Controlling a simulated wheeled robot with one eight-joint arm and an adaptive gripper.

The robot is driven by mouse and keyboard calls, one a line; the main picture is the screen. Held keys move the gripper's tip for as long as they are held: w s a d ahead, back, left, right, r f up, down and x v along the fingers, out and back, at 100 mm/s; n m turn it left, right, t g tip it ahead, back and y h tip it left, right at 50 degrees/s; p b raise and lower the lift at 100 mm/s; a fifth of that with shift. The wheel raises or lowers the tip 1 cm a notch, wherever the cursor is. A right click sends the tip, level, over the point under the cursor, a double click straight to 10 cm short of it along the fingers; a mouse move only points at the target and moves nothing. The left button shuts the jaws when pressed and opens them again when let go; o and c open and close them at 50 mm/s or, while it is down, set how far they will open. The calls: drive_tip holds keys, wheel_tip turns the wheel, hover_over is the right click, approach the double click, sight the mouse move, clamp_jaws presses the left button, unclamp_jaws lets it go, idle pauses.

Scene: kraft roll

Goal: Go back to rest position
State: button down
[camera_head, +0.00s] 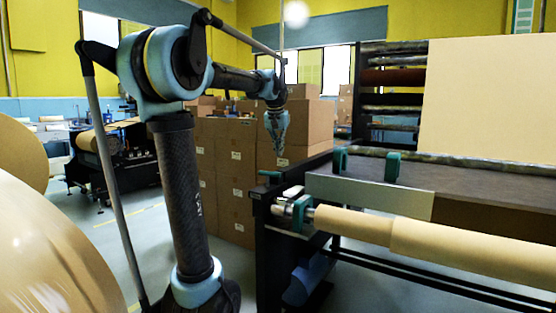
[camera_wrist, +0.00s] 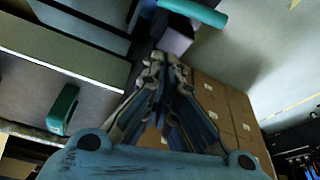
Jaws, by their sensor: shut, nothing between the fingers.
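My gripper (camera_head: 276,147) hangs at the end of my arm in the head view, pointing down in front of stacked cardboard boxes and left of the machine. Its fingers are together with nothing between them. In the wrist view my gripper (camera_wrist: 168,62) shows its two fingers converging at the tips, apart from anything around. My arm is bent, with the upper link upright and the forearm reaching to the right and away.
A machine with a dark table (camera_head: 450,185) and a kraft roll (camera_head: 440,240) on a shaft stands at right. Cardboard boxes (camera_head: 228,170) are stacked behind my gripper. Large kraft rolls (camera_head: 45,250) fill the left edge. Grey floor (camera_head: 125,235) is free between them.

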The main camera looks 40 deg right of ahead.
drive_tip(key=shift+a+r, duration=0.15)
drive_tip(key=shift+r, duration=0.3)
drive_tip(key=s+a+f+n+y, duration=0.15)
drive_tip(key=a+f, duration=0.45)
drive_tip(key=a, duration=0.7)
drive_tip(key=a+f+n, duration=0.3)
drive_tip(key=a+f, duration=0.2)
drive_tip(key=a, duration=0.8)
drive_tip(key=s+a+f+n, duration=0.3)
drive_tip(key=s+a+f, duration=0.4)
drive_tip(key=a+f, duration=0.2)
drive_tip(key=s+a+f+n+y, duration=0.1)
drive_tip(key=s+a+f+n, duration=0.2)
drive_tip(key=s+a+f, duration=0.5)
wheel_tip(320, 180, down, 5)
drive_tip(key=shift+a+r, duration=0.2)
drive_tip(key=shift+a, duration=0.75)
drive_tip(key=shift+s, duration=0.15)
